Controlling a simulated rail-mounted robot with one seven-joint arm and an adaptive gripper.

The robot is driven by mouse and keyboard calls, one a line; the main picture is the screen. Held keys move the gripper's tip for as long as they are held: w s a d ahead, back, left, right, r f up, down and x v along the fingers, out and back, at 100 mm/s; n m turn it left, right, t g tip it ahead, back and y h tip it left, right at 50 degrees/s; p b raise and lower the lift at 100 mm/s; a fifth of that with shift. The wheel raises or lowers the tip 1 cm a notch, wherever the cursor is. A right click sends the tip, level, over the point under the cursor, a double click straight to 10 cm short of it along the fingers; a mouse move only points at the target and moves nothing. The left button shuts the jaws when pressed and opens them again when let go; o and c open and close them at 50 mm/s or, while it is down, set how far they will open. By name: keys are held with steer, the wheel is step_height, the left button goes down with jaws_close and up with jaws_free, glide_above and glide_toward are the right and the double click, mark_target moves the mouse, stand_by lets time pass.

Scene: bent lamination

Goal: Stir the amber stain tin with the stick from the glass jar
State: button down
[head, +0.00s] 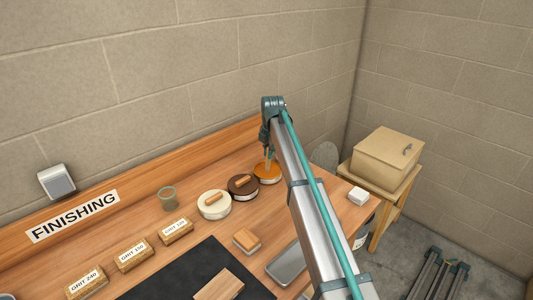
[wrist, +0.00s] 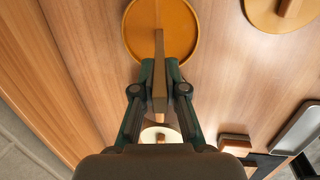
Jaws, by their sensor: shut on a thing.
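The amber stain tin (head: 268,175) stands open at the right end of the row of tins, beside the back wall; its amber surface also shows in the wrist view (wrist: 180,30). My gripper (head: 266,140) is above this tin and shut on the wooden stick (wrist: 159,80). The stick points down, and its lower end overlaps the amber surface; I cannot tell how deep it reaches. The glass jar (head: 168,198), greenish and clear, stands further left on the bench and looks empty.
A dark brown tin (head: 236,190) and a cream tin (head: 214,212) stand left of the amber one, each topped by a wooden piece. A tan disc with a wooden handle (wrist: 270,15) lies nearby. Sanding blocks (head: 134,255), a black mat (head: 190,275) and a grey tray (head: 287,265) lie in front.

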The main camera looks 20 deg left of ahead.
stand_by(0.4)
steer(key=shift+r+p, duration=0.9)
steer(key=shift+r, duration=1.15)
steer(key=shift+r+p, duration=1)
steer(key=shift+r, duration=1.5)
steer(key=shift+w, duration=0.1)
